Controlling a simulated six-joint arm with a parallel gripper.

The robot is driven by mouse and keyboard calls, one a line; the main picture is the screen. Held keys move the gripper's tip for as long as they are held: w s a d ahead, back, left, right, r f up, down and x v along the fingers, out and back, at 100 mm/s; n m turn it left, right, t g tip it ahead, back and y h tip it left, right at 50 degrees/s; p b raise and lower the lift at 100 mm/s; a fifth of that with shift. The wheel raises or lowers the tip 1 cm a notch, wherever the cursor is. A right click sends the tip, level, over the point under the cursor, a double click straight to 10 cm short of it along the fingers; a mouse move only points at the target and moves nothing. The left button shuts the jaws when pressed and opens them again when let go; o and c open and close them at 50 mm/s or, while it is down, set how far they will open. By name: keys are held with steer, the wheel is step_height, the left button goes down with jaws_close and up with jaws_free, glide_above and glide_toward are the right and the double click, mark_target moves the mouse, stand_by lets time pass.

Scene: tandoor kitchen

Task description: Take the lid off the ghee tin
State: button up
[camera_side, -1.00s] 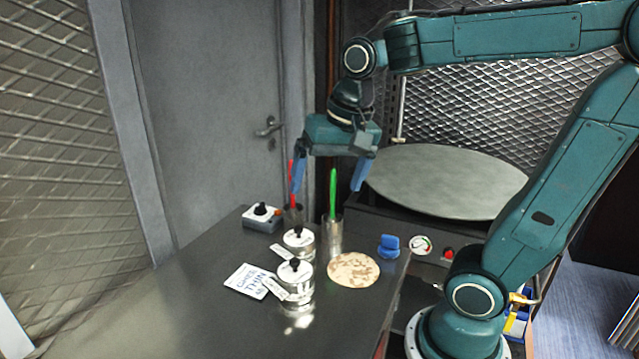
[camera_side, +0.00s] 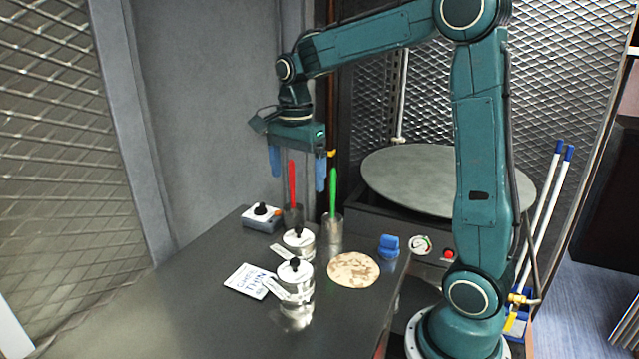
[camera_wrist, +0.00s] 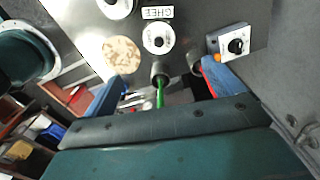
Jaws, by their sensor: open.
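Two round steel tins with white lids and black knobs stand on the dark worktop. The farther tin (camera_side: 300,250) has a small tag beside it, which reads GHEE in the wrist view (camera_wrist: 157,12). Its lid (camera_side: 291,237) is on, and the lid also shows in the wrist view (camera_wrist: 150,33). The nearer tin (camera_side: 305,287) is lidded too, with its own tag, too small to read. My gripper (camera_side: 297,182) is open and empty, pointing down well above the tins, over the red-handled utensil. In the wrist view its fingers (camera_wrist: 164,75) flank the cups.
A cup with a green-handled utensil (camera_side: 333,190) and one with a red-handled utensil (camera_side: 292,185) stand upright close behind the tins. A flatbread (camera_side: 353,269), printed card (camera_side: 249,281), blue object (camera_side: 389,246) and knob box (camera_side: 262,217) surround them. The front left worktop is clear.

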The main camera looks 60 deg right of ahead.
mark_target(300, 227)
steer(key=shift+f, duration=0.1)
steer(key=shift+f, duration=4.2)
steer(key=shift+s+f, duration=0.1)
steer(key=shift+f, duration=2.5)
steer(key=c, duration=1)
steer(key=shift+c, duration=0.2)
steer(key=shift+r, duration=0.15)
